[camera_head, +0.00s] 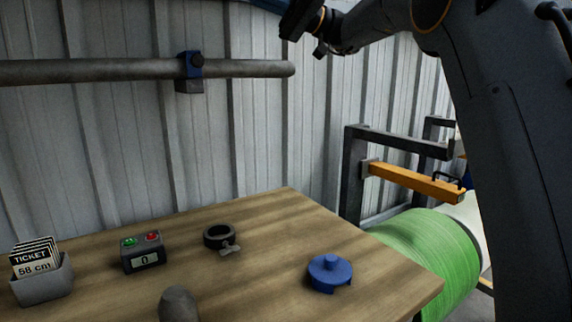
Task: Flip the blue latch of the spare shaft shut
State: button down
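The spare shaft (110,69) is a grey bar running level along the corrugated wall, from the left edge to a free end right of the middle. From this angle I cannot tell whether the latch is fully closed. My gripper (296,17) is at the top edge, above and to the right of the latch and apart from it. Its fingers are cut off or unclear, so its opening does not show.
A wooden table (250,285) below holds a ticket box (42,284), a counter with green and red buttons (143,252), a dark clamp collar (219,237), a blue flanged cap (330,273) and a grey rounded object (178,304). Right stand a green roll (428,254) and an orange bar (412,180).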

aim_at(195, 62)
jog(key=k, duration=0.95)
